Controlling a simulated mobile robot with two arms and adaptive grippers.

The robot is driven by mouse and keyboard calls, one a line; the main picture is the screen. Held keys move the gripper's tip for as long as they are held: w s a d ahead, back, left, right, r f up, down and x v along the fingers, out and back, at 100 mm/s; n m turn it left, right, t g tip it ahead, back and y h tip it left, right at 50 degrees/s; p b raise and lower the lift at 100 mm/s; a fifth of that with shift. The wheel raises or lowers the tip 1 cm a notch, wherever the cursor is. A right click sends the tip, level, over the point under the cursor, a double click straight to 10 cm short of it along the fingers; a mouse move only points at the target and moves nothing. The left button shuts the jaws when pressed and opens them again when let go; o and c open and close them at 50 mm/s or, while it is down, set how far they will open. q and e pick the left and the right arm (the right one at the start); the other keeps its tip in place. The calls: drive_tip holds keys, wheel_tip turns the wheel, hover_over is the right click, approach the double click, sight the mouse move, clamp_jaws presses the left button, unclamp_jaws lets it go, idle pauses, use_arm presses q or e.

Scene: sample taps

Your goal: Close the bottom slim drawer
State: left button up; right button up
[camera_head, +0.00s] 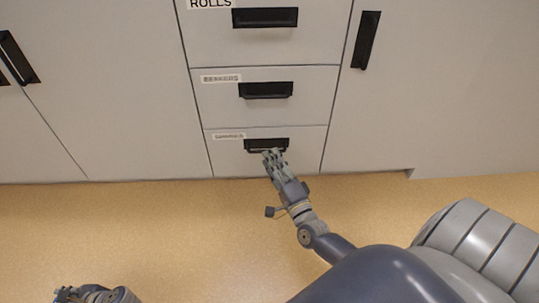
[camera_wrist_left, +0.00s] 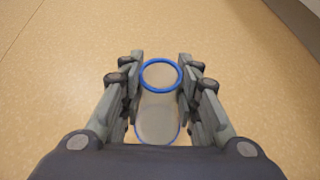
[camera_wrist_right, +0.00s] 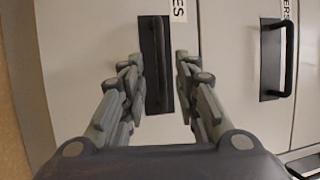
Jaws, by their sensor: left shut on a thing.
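The bottom slim drawer (camera_head: 228,160) is the lowest of the labelled drawers in the head view. Its front looks flush or nearly so with the cabinet; I cannot tell if a small gap remains. My right gripper (camera_head: 272,157) is at its black handle (camera_head: 280,142), fingers pointing at it. In the right wrist view the fingers are apart, with the handle (camera_wrist_right: 155,65) showing between and beyond them. My left gripper (camera_wrist_left: 160,72) is shut on a clear container with a blue rim (camera_wrist_left: 160,90); in the head view only part of this hand (camera_head: 95,294) shows at the bottom left.
The middle drawer (camera_head: 310,95) and an upper drawer (camera_head: 220,45) above it look shut. Cabinet doors stand left (camera_head: 90,90) and right (camera_head: 440,90) of the drawers. The tan floor (camera_head: 130,230) in front is clear.

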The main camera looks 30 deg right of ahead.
drive_tip(key=v, duration=0.9)
